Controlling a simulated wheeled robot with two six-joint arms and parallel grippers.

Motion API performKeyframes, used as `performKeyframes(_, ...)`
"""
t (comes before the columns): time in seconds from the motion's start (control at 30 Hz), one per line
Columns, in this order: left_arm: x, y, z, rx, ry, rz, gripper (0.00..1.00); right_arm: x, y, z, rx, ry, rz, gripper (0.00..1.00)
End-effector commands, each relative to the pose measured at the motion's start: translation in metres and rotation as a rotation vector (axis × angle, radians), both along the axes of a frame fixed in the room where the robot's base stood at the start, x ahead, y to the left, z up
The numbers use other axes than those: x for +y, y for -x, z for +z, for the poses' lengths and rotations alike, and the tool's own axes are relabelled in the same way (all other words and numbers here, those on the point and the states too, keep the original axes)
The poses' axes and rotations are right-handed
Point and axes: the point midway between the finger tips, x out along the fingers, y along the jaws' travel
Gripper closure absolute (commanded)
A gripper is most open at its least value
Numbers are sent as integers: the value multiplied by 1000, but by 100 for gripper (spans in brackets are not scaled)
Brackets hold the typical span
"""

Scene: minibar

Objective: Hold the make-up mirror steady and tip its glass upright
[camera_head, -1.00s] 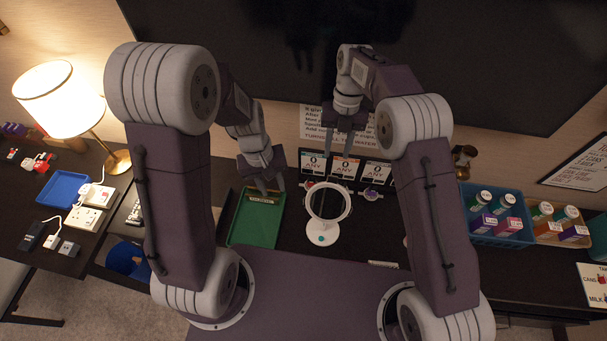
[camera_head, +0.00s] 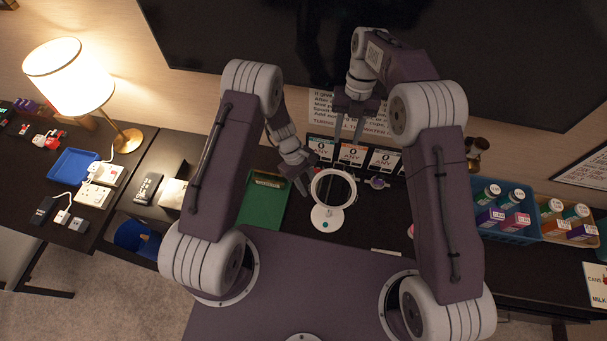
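The white make-up mirror stands on the dark counter, with its round base (camera_head: 326,219) toward me and its ring-framed glass (camera_head: 333,187) tilted back behind it. My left gripper (camera_head: 306,184) is low at the left edge of the mirror's ring, with its fingers looking apart; whether it touches the ring I cannot tell. My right gripper (camera_head: 348,137) is open and empty, pointing down above and behind the mirror, with its two fingers clearly apart.
A green tray (camera_head: 262,208) lies left of the mirror. Several cards (camera_head: 352,155) stand close behind it. A blue crate of bottles and cartons (camera_head: 507,236) is at the right. A lamp (camera_head: 72,75) stands at the far left.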

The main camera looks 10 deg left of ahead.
Motion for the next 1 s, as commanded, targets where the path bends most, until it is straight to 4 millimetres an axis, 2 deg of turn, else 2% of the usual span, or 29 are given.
performKeyframes(0.1,-6,3,-15,0,0,0,66,0,0,0,0,0,0,64)
performKeyframes(0.2,-8,4,-20,-1,0,-2,66,0,0,0,0,0,0,64)
performKeyframes(0.47,-8,4,-22,-2,0,-1,66,0,0,0,0,0,0,64)
performKeyframes(0.5,-8,4,-22,-2,0,-1,78,0,0,0,0,0,0,64)
performKeyframes(0.6,-8,4,-22,-2,0,-1,100,0,0,0,0,0,0,64)
performKeyframes(1.0,-8,4,-21,-2,0,-1,100,0,0,0,0,0,0,64)
